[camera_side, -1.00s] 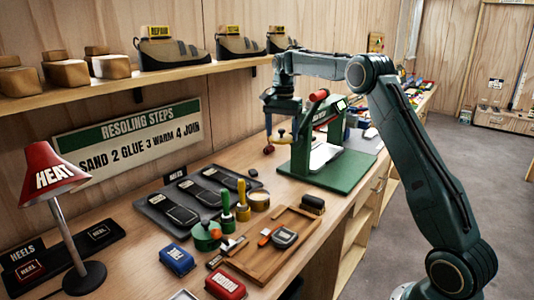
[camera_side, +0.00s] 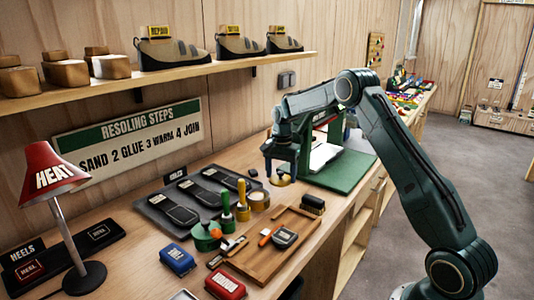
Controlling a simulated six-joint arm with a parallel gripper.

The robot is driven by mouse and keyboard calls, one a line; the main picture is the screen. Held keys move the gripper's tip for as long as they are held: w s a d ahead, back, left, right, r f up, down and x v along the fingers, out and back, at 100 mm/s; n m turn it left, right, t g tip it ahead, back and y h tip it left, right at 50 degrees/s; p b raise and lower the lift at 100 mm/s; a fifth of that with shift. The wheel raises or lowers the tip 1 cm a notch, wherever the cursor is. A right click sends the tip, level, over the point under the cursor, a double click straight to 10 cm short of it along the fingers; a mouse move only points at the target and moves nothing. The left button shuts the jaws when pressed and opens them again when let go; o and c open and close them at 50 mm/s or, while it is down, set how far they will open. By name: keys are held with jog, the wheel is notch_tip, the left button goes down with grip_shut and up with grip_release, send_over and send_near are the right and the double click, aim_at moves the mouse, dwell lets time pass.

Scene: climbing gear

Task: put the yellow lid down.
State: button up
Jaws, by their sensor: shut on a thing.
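The yellow lid (camera_side: 281,182) is a small round disc held low between the jaws of my gripper (camera_side: 281,174). My gripper is shut on it and points down over the bench, at the left edge of the green press base (camera_side: 343,172). I cannot tell whether the lid touches the bench top. A yellow tin (camera_side: 259,201) stands on the bench in front of the lid, to its lower left and apart from it. My gripper and arm hide part of the green press (camera_side: 329,145).
Brushes with green (camera_side: 226,209) and yellow (camera_side: 242,200) handles stand left of the tin. A wooden tray (camera_side: 268,255) with tools lies in front. A dark mat (camera_side: 152,203) with soles lies left. A black brush (camera_side: 313,204) lies right of the tin.

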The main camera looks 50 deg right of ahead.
aim_at(281, 179)
jog(key=shift+f, duration=2.15)
jog(key=shift+f, duration=0.2)
jog(key=o, duration=1)
jog(key=shift+c, duration=0.2)
jog(key=shift+r, duration=0.15)
notch_tip(281, 179, up, 12)
jog(key=shift+f, duration=0.1)
jog(key=shift+a+r, duration=0.1)
jog(key=shift+r, duration=0.15)
